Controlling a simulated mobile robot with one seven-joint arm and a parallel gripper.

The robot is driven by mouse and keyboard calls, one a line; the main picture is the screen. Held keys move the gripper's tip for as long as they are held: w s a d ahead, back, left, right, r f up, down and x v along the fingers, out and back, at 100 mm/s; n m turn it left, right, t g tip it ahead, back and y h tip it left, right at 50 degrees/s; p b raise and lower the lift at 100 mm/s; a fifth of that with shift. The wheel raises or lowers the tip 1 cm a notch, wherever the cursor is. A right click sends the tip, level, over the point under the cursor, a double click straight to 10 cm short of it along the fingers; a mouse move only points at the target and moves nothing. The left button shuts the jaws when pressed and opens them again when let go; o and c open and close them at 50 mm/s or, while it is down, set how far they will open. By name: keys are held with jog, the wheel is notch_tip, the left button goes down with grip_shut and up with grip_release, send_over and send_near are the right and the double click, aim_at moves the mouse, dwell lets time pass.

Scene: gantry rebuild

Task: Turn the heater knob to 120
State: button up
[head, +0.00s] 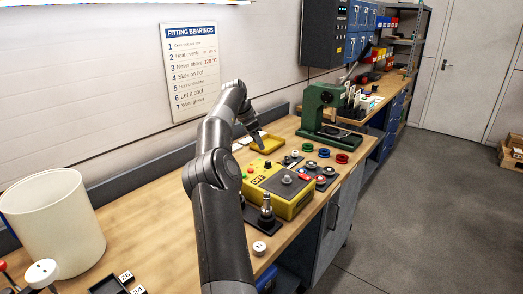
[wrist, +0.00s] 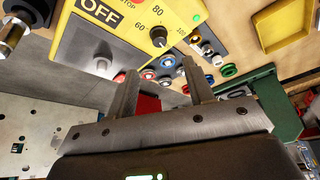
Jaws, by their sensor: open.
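The yellow heater (head: 293,206) stands on the workbench in the head view, with a grey top plate. Its yellow face (wrist: 110,35) fills the top of the wrist view, with a sign reading OFF. The black heater knob (wrist: 158,37) is on that face, with the marks 60, 80 and 100 around it; its exact setting is too small to read. My gripper (wrist: 160,70) is open and empty, its two fingers apart just below the knob in the wrist view, not around it. In the head view my gripper (head: 258,140) is above the bench beyond the heater, partly hidden by its own arm.
A yellow tray (head: 268,146) lies behind the heater. Several coloured rings (head: 342,158) and small bearings lie to its right, before a green press (head: 320,110). A post on a dark base (head: 266,212) stands at the heater's near side. A white bin (head: 50,230) is at left.

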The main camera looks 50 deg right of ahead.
aim_at(268, 162)
jog(key=shift+w+a+r, duration=0.1)
jog(key=shift+a+r, duration=0.05)
jog(key=shift+r, duration=0.3)
jog(key=s+d+f+n+t, duration=0.1)
jog(key=f+n, duration=0.1)
jog(key=f, duration=0.1)
jog(key=d+f+n+t, duration=0.1)
jog(key=f+n, duration=0.2)
jog(key=s+d+f+n, duration=0.1)
jog(key=f+n, duration=0.1)
jog(key=f, duration=0.2)
jog(key=shift+s+d+n+t+h, duration=0.25)
jog(key=shift+s+n+t+h, duration=0.05)
jog(key=shift+n+t, duration=0.1)
dwell(0.3)
